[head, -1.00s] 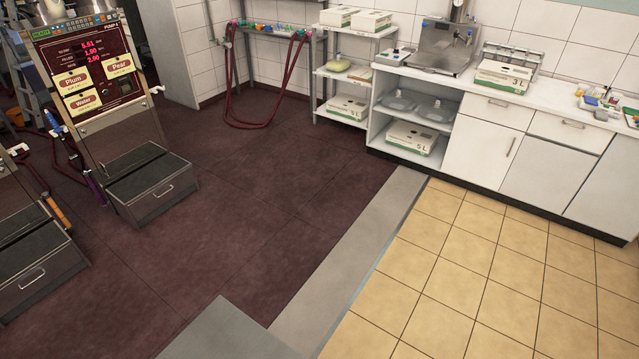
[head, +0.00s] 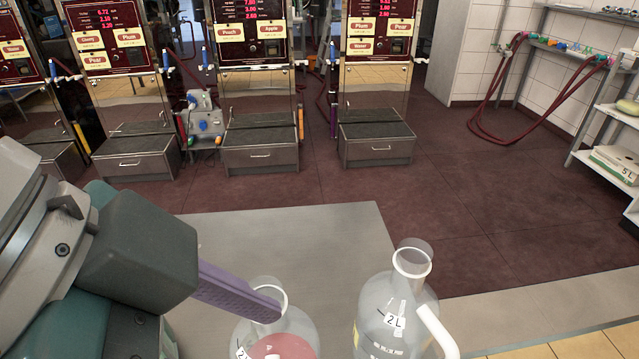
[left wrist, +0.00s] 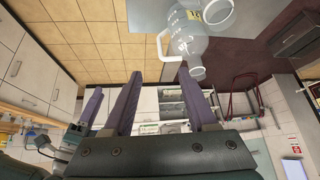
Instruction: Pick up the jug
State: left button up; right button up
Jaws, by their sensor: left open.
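Two clear jugs stand at the bottom of the head view on a grey surface. The right jug (head: 385,325) is marked 2L, has a white handle on its right side, and looks empty. The left jug (head: 290,325) shows something pink-red low in it and is cut off by the frame edge. My left gripper (head: 262,305) reaches in from the left, one purple finger overlapping the left jug's mouth; contact cannot be told. In the left wrist view the left gripper (left wrist: 160,75) is open and empty, with a clear jug (left wrist: 188,45) beyond its fingertips. My right gripper is not seen.
The grey surface (head: 300,225) is bare behind the jugs. Several pump stations with drawer steps (head: 375,143) line the far side of the dark red floor. A hose rack (head: 560,45) and shelves stand at the far right.

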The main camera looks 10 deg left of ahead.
pick_arm(q)
jog(key=a+f+m+g+y+b, duration=0.1)
jog(key=a+f+b, duration=0.2)
jog(key=f+b, duration=0.6)
jog(key=a+f+m+g+b, duration=0.1)
jog(key=a+f+b, duration=0.1)
jog(key=f+b, duration=0.7)
jog(key=x, duration=0.6)
jog(key=s+x, duration=0.1)
jog(key=x, duration=0.3)
jog(key=shift+a+f, duration=0.1)
jog(key=shift+f, duration=0.1)
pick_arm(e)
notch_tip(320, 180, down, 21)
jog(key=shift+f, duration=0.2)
pick_arm(q)
jog(key=shift+c, duration=0.2)
grip_shut()
jog(key=shift+a, duration=0.1)
